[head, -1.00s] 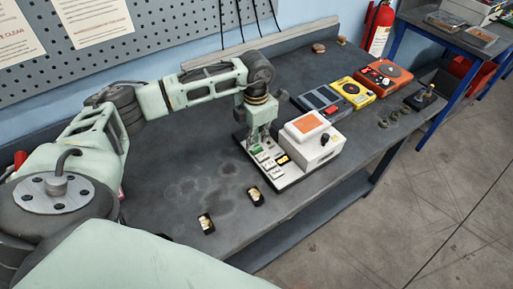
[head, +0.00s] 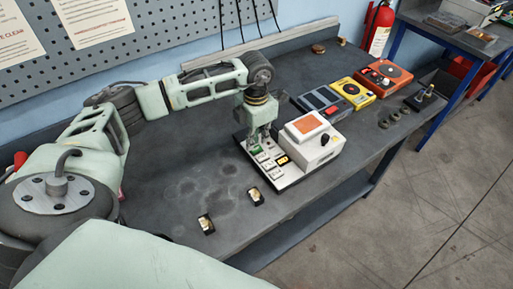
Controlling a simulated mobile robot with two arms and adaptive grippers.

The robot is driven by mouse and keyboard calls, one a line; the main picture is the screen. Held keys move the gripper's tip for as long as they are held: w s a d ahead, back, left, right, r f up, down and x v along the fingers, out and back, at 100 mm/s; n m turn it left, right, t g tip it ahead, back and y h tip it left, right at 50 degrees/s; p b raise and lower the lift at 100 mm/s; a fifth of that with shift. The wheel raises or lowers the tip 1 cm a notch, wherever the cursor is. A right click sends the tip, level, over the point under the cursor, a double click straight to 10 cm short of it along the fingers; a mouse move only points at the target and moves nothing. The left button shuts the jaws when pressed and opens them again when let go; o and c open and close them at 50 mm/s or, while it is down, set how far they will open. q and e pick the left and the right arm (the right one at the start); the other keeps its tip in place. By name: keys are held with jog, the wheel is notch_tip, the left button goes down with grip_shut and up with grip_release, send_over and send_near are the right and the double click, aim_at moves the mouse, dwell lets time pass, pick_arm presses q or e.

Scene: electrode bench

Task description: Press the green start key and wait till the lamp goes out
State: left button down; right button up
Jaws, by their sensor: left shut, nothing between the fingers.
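The white instrument (head: 318,152) stands on the grey bench, with an orange screen on top and a black knob at its front. A row of keys lies along its left side on a dark base. The green key (head: 256,150) is at the far end of this row. My left gripper (head: 262,141) points down with shut, empty fingers just over the green key. I cannot tell whether the fingertips touch it. A small black piece with a yellow-orange face (head: 283,160) sits beside the keys; I cannot tell whether it is the lamp or lit. My right gripper is out of view.
Two small black-and-gold pieces lie on the bench, one near the front edge (head: 206,224) and one closer to the instrument (head: 255,196). A grey device (head: 321,104), a yellow one (head: 352,92) and an orange one (head: 384,75) stand behind. The bench left of the keys is clear.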

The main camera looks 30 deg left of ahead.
aim_at(256, 149)
pick_arm(q)
jog(key=shift+f+b, duration=0.6)
jog(key=shift+f, duration=0.15)
jog(key=shift+f+b, duration=0.35)
jog(key=shift+f, duration=0.1)
dwell(0.4)
jog(key=shift+r, duration=0.1)
jog(key=shift+r+p, duration=1.8)
jog(key=shift+r, duration=1.2)
jog(key=shift+s+f, duration=0.1)
